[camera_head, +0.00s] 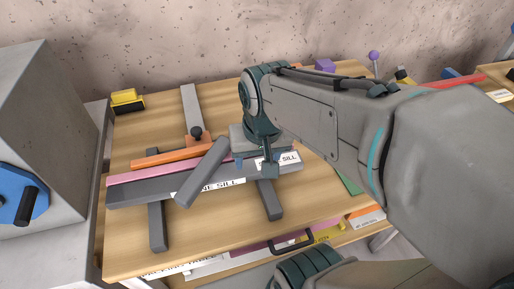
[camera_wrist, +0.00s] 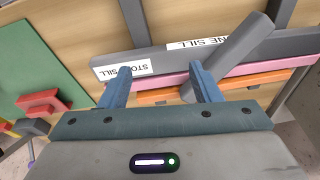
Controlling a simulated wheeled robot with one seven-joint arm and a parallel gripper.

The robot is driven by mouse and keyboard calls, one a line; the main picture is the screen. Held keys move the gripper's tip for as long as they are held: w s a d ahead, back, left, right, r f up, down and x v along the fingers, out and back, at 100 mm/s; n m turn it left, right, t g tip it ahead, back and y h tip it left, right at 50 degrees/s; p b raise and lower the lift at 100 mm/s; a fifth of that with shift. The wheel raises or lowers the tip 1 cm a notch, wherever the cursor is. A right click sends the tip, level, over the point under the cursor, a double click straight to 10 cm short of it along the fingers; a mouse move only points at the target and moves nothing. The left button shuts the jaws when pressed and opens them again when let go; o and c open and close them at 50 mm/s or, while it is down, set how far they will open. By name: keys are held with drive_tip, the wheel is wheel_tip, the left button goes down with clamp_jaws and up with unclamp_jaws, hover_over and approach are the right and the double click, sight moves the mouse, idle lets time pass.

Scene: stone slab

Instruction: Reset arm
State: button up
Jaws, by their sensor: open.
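My gripper (camera_head: 254,165) hangs over the right part of the grey stone sill (camera_head: 150,192), and its jaws are open. In the wrist view its two blue fingers (camera_wrist: 160,75) stand apart with nothing between them. The sill also shows in the wrist view (camera_wrist: 166,54), with white labels on it. A loose grey bar (camera_head: 202,172) lies slantwise across the sill, left of my gripper; it also shows in the wrist view (camera_wrist: 235,55). I cannot tell whether the fingers touch the sill.
Pink (camera_head: 150,175) and orange (camera_head: 165,157) strips lie along the sill's far side. Two dark bearers (camera_head: 157,230) show under the sill. A yellow-black block (camera_head: 127,101) sits at the bench's back left. A grey machine with a blue wheel (camera_head: 20,197) stands left. The bench's front left is clear.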

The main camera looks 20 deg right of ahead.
drive_tip(key=shift+s+d+f+n, duration=0.3)
drive_tip(key=shift+s+n, duration=0.05)
drive_tip(key=shift+s, duration=0.15)
drive_tip(key=shift+s+d+f+n, duration=0.3)
drive_tip(key=shift+s+n, duration=0.05)
drive_tip(key=shift+s, duration=0.1)
idle(0.6)
